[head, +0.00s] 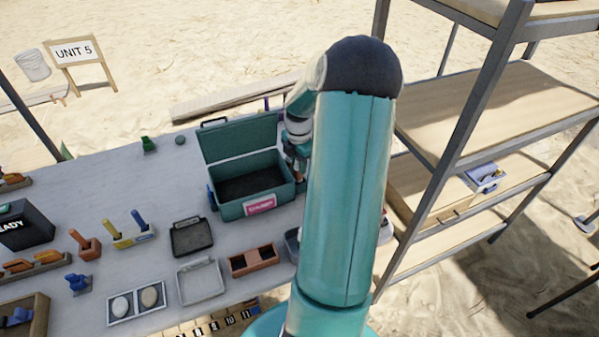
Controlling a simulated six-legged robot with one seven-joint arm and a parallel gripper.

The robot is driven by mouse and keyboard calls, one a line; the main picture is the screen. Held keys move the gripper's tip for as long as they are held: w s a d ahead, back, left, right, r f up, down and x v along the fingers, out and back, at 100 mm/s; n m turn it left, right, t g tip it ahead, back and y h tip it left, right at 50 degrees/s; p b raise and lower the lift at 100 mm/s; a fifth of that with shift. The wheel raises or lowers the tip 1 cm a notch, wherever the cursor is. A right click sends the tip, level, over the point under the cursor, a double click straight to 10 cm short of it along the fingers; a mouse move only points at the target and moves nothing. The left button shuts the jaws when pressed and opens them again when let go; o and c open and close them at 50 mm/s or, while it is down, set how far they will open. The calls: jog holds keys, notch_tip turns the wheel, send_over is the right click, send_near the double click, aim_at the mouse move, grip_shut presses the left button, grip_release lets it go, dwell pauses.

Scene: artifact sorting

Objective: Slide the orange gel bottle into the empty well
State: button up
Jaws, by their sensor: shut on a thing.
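My gripper (298,158) is small in the head view, at the right end of the open teal box, and my own arm covers part of it. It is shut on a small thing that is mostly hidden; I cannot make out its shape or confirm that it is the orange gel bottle. A reddish-brown holder with two dark wells (253,261) sits near the front edge of the table. Both wells look empty. No orange gel bottle shows clearly elsewhere on the table.
The teal box (230,208) stands with its lid up. A black tray (191,237) and a grey tray (200,280) lie to the left of the holder. Several orange and blue tools stand further left. A metal shelf rack (471,130) stands on the right.

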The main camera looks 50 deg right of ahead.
jog(key=shift+f, duration=1.85)
jog(key=shift+f, duration=0.1)
jog(key=o, duration=1)
